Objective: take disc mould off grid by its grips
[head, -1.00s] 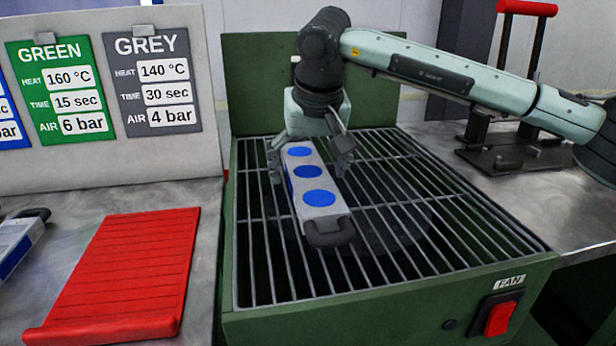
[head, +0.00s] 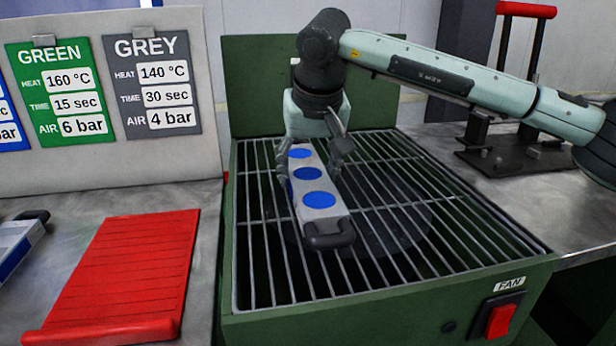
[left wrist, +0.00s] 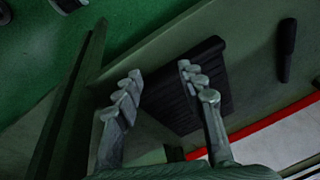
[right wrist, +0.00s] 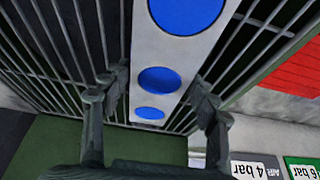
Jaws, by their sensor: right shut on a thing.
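The disc mould (head: 303,205) is a long grey block with three blue discs on top and a dark grip (head: 329,238) at its near end. It lies over the grid (head: 400,215); I cannot see a clear gap under it. My right gripper (head: 312,163) is over its far end, one finger on each side, shut on it. The far grip is hidden by the gripper. In the right wrist view the mould (right wrist: 165,55) runs between the fingers (right wrist: 150,100). My left gripper (left wrist: 160,88) shows only in the left wrist view, open and empty, away from the mould.
The grid tops a green box with a red fan switch (head: 501,319). A red ribbed mat (head: 125,275) lies on the left bench, beside part of another mould (head: 18,245). A sign board (head: 105,165) stands behind. A black stand with a red handle (head: 526,9) is at right.

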